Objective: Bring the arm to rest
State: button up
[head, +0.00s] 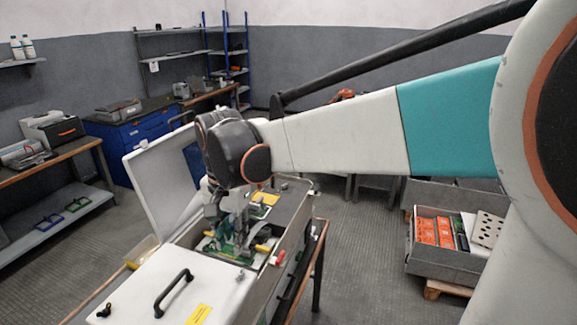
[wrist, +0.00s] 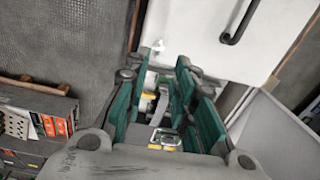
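My arm reaches from the right of the head view down to my gripper (head: 230,243), which is over the open grey cabinet box (head: 292,238). In the wrist view my gripper (wrist: 161,88) has its green-padded fingers spread apart. Between and beyond the fingers show a grey strap-like part (wrist: 182,97), a yellow piece and a metal clasp-like part (wrist: 165,138). I see nothing clearly clamped. The fingertips are low, near the box's contents; whether they touch anything I cannot tell.
The box's raised lid (head: 160,178) stands left of my gripper. A white panel with a black handle (head: 173,292) lies in front. A grey crate (head: 445,262) with orange boxes is at right. A workbench (head: 55,160) is at left. Floor between is clear.

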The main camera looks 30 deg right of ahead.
jog(key=s+f+n+t+b, duration=0.2)
jog(key=s+f+n+t, duration=0.1)
jog(key=s+n, duration=0.2)
jog(key=s+f+n+t+b, duration=0.3)
jog(key=s+n, duration=0.2)
jog(key=s, duration=0.3)
jog(key=shift+s+d+t, duration=0.3)
jog(key=shift+d+t, duration=0.1)
jog(key=shift+d, duration=0.05)
dwell(0.3)
